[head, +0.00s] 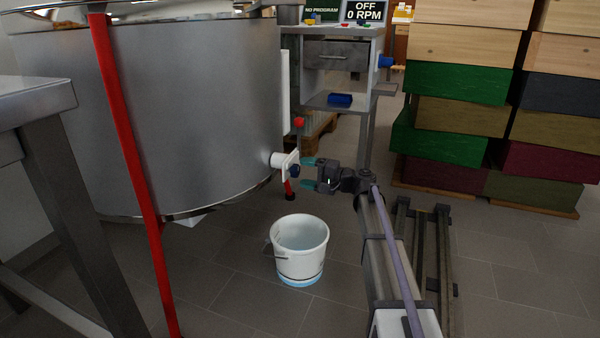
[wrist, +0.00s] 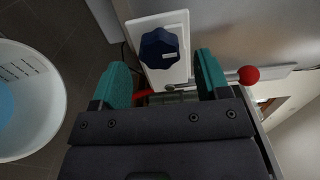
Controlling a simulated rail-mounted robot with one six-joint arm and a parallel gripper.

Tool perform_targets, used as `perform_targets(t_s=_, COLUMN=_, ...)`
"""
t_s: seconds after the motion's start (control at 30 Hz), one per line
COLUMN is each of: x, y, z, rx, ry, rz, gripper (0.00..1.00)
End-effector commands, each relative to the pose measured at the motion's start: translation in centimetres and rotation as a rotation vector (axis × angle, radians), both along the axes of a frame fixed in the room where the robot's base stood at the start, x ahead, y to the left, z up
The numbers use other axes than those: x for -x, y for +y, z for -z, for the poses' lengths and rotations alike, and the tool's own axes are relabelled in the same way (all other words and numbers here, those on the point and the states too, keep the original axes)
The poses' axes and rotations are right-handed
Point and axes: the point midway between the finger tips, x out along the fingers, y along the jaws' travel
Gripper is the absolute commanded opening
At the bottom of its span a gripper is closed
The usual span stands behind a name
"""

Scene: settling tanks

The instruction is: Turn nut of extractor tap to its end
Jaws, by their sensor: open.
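The extractor (head: 215,110) is a large steel drum at the left of the head view. Its white tap (head: 279,160) sticks out low on the right side, with a dark blue nut (head: 295,171). In the wrist view the faceted nut (wrist: 160,48) sits on the white tap plate (wrist: 176,22). My gripper (head: 309,169) is open at the right of the nut, its teal fingertips pointing at the tap. In the wrist view my gripper (wrist: 161,60) has the nut between the lines of its fingers, with gaps on both sides. I cannot tell whether the tips reach past its face.
A white bucket (head: 300,262) stands on the floor below the tap; its rim (wrist: 62,95) shows at the wrist view's left. A red ball knob (wrist: 249,74) on a metal rod is right of my fingers. Stacked coloured boxes (head: 455,100) stand at the right.

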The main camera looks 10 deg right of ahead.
Motion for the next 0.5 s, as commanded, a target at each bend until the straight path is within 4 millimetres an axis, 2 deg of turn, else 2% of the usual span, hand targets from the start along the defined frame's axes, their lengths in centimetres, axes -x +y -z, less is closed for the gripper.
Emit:
perform_targets(t_s=0.1, x=1.8, y=-2.7, z=0.0, rx=0.0, ry=0.0, rz=0.003, gripper=0.69)
perform_targets(t_s=0.3, x=3.9, y=-6.2, z=0.0, rx=0.0, ry=0.0, rz=0.002, gripper=0.69)
perform_targets(t_s=0.5, x=4.4, y=-7.0, z=0.0, rx=0.0, ry=0.0, rz=0.0, gripper=0.69)
